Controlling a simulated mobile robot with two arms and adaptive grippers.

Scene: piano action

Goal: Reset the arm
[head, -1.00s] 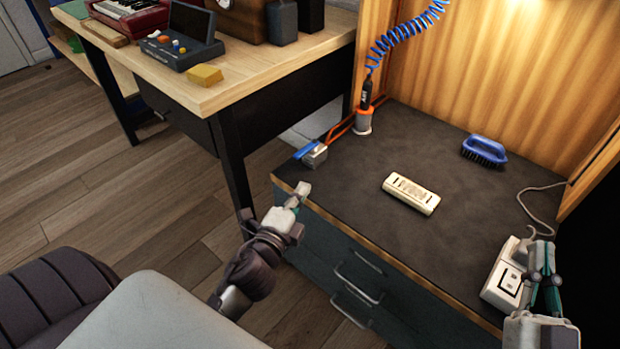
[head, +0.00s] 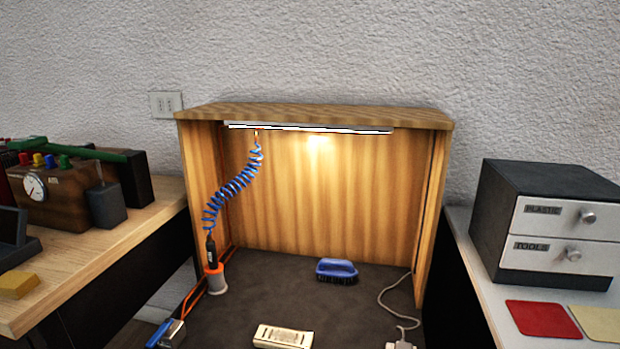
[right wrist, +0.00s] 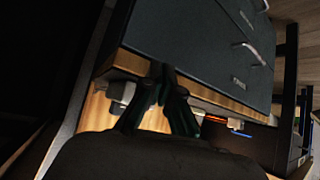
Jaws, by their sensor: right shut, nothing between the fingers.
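My right gripper (right wrist: 165,98) shows in the right wrist view, its dark fingers together with nothing between them. It is beside the wooden front edge (right wrist: 218,97) of the dark drawer cabinet (right wrist: 200,40). Neither gripper is in the head view. The head view now looks at the wooden booth (head: 310,190) with its lit lamp strip (head: 308,127) and dark work surface (head: 240,290).
On the work surface are a blue brush (head: 337,271), a cream block (head: 283,336), and a tool (head: 211,252) in a holder on a blue coiled cord (head: 235,190). Wooden desk (head: 130,225) at left; drawer box (head: 548,225) at right.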

